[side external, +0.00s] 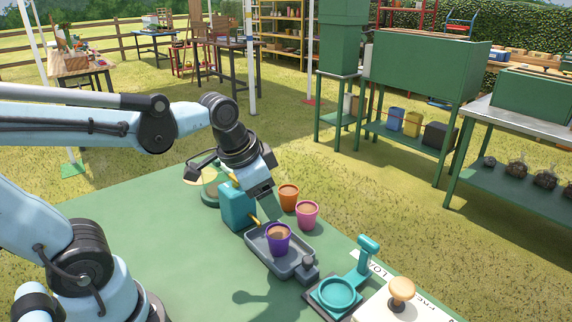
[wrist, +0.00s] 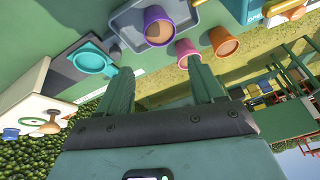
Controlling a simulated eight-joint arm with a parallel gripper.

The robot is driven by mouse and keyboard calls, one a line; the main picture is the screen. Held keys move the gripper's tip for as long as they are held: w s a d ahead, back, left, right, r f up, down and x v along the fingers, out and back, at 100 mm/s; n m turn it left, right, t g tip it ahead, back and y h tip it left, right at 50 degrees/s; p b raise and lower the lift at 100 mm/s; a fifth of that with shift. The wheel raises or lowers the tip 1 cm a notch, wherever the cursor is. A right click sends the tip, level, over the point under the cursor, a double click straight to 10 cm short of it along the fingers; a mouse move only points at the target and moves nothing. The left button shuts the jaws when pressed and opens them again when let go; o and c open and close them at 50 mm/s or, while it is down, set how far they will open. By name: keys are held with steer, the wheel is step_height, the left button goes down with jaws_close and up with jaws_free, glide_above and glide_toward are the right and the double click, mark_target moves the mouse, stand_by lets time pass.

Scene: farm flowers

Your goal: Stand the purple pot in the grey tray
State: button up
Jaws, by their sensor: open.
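The purple pot (side external: 278,241), with brown soil in its top, stands upright within the grey tray (side external: 258,247) in the side external view. In the wrist view the purple pot (wrist: 158,27) lies beyond my fingertips, with part of the grey tray (wrist: 128,22) around it; the tray is cut off by the top edge. My gripper (wrist: 154,66) is open, with two green fingers spread wide and nothing between them. In the side external view my wrist is above and behind the tray, apart from the pot.
An orange pot (side external: 289,196) and a pink pot (side external: 307,214) stand behind the tray. A teal round-topped device (side external: 337,294) and a white box with a wooden knob (side external: 402,291) are at front right. The green table (side external: 190,285) is clear at front left.

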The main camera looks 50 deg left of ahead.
steer(key=n+t, duration=0.1)
steer(key=s+n, duration=0.1)
steer(key=n+t, duration=0.1)
steer(key=shift+s+d+f+t, duration=0.15)
steer(key=shift+s+f+t, duration=0.1)
steer(key=shift+t, duration=0.05)
steer(key=shift+c, duration=0.2)
stand_by(0.4)
